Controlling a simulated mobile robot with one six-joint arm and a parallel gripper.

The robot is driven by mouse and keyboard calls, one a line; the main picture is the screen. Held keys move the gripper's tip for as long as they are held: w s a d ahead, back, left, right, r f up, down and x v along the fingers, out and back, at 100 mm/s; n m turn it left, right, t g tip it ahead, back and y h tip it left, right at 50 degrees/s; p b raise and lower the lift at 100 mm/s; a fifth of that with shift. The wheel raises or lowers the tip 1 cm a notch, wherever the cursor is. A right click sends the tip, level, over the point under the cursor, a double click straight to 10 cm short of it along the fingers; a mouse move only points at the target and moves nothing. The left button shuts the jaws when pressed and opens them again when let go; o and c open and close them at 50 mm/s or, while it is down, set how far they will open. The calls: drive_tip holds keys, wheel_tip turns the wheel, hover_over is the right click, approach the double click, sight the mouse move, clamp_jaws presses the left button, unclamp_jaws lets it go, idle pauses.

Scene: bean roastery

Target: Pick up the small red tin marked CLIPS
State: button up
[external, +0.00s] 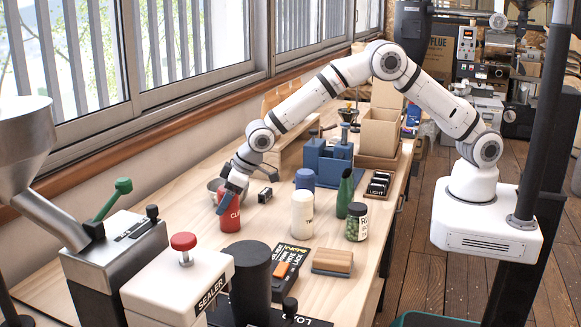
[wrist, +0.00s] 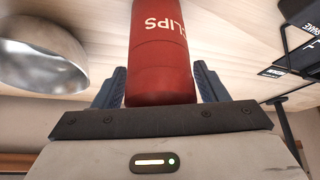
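The red tin (external: 230,219) stands upright near the window side of the bench, with white lettering starting "CL" in the external view. In the wrist view the red tin (wrist: 160,60) fills the upper middle, with "LIPS" readable in white. My gripper (external: 228,192) reaches down over its upper part. Whether the tin's base touches the bench cannot be told.
A metal bowl (wrist: 40,55) lies close beside the tin. A cream canister (external: 302,215), a blue-lidded tin (external: 305,180), a green bottle (external: 345,193) and a jar (external: 357,222) stand to the right. The sealer (external: 178,285) is in front. Bare bench lies between the tin and the cream canister.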

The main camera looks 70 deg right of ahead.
drive_tip(key=c, duration=0.9)
drive_tip(key=shift+r, duration=0.1)
